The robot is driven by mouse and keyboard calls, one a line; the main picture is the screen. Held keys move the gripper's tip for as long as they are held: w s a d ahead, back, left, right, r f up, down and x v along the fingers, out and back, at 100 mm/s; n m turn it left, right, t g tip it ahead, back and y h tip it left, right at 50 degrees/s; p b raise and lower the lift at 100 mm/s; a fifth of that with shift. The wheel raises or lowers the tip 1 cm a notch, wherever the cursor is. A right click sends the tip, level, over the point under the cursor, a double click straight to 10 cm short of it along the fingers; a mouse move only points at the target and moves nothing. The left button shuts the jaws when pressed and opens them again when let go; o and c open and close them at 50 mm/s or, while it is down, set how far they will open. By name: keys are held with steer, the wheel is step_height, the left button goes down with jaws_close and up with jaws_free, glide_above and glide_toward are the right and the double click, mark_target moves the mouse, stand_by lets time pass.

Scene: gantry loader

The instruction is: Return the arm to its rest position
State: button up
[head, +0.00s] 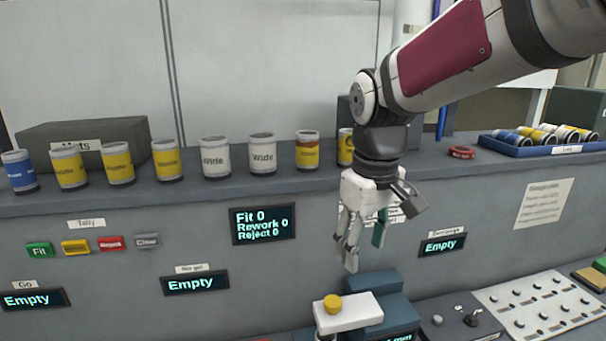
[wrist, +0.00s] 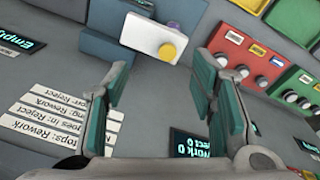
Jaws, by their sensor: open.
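My gripper (head: 360,245) hangs fingers-down in front of the grey console, below the shelf edge. Its fingers are apart and nothing is between them; they also show spread in the wrist view (wrist: 160,105). My arm reaches in from the upper right of the head view. Below the fingertips is a white block with a yellow knob (head: 333,304), which also shows in the wrist view (wrist: 167,51). The gripper appears apart from it.
Several cans (head: 215,156) line the shelf. A blue tray (head: 545,150) of cans and a red ring (head: 461,152) are at right. The console carries coloured buttons (head: 75,247), a tally display (head: 263,224) and a panel of knobs (head: 540,305). Open space lies before the console's left part.

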steer(key=s+d+r+m+t, duration=0.1)
steer(key=s+d+m+t, duration=0.1)
steer(key=s, duration=0.6)
steer(key=s+d+r+m+t, duration=0.1)
steer(key=s+d+m, duration=0.3)
steer(key=s, duration=0.5)
steer(key=shift+d+r+m+t, duration=0.35)
steer(key=shift+d+t, duration=0.25)
steer(key=shift+d, duration=0.65)
steer(key=shift+s, duration=0.15)
